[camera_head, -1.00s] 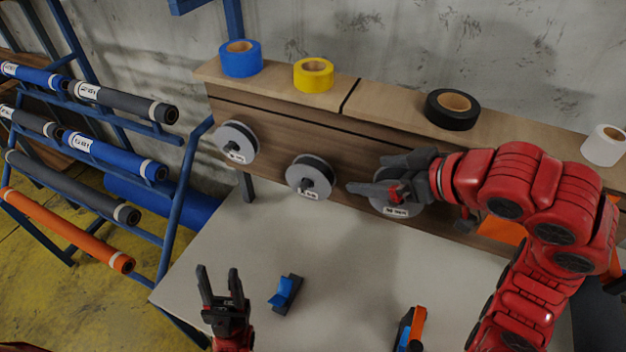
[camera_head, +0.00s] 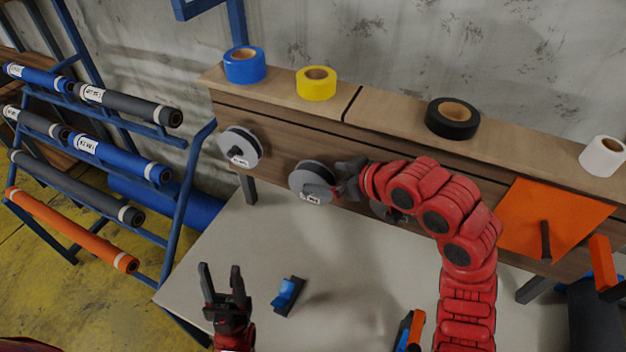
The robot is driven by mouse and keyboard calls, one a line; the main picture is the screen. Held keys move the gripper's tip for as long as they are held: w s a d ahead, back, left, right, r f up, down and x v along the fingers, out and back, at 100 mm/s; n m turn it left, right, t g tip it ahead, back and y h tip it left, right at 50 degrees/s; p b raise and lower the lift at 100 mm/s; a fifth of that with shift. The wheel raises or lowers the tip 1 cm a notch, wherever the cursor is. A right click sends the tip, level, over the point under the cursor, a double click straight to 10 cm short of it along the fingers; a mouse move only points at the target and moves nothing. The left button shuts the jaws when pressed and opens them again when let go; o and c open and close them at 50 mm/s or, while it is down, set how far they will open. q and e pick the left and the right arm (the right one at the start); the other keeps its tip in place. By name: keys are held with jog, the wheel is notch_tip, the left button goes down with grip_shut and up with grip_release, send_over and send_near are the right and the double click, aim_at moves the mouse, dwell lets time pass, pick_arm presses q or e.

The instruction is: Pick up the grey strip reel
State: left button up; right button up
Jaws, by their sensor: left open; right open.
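Several grey strip reels hang on the front of the wooden board. The left reel (camera_head: 239,147) is clear of both grippers. The middle reel (camera_head: 311,182) has my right gripper (camera_head: 343,182) at its right side, with the fingers over its right edge; I cannot tell whether they touch it. The right reel (camera_head: 386,212) is mostly hidden behind my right arm. My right gripper is open. My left gripper (camera_head: 221,283) is open and empty, pointing up above the front left of the table.
The grey table (camera_head: 240,240) holds a blue tool (camera_head: 288,295) and an orange-and-blue tool (camera_head: 411,330). Tape rolls in blue (camera_head: 243,66), yellow (camera_head: 316,84), black (camera_head: 452,119) and white (camera_head: 603,156) stand on the ledge. A rack of rolls is at left.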

aim_at(322, 176)
jog(key=shift+p+x, duration=0.65)
jog(key=shift+x, duration=1.15)
jog(key=shift+c, duration=0.2)
grip_shut()
